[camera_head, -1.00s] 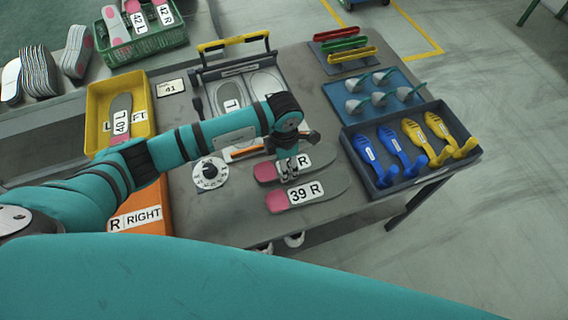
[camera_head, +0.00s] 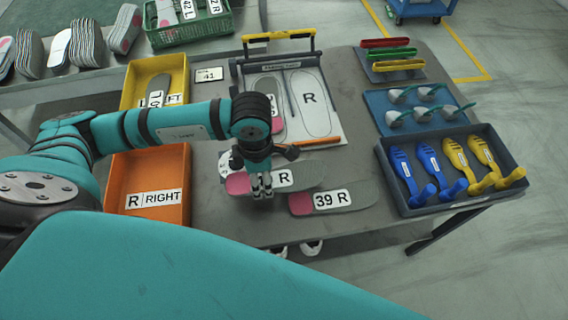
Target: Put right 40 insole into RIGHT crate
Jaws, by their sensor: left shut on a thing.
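My left gripper (camera_head: 262,186) is shut on a grey insole with a pink heel (camera_head: 300,175). Its label shows an R, but the gripper hides the number. The insole is over the table, left of and behind the 39 R insole (camera_head: 352,196); I cannot tell how far it is raised. My right gripper is not in view.
The yellow LEFT crate (camera_head: 179,68) holds an insole, partly hidden by my arm. Behind the gripper are a tray with insole outlines (camera_head: 333,132) and an orange stick (camera_head: 316,141). A dark bin (camera_head: 405,206) with blue and yellow tools stands at the right.

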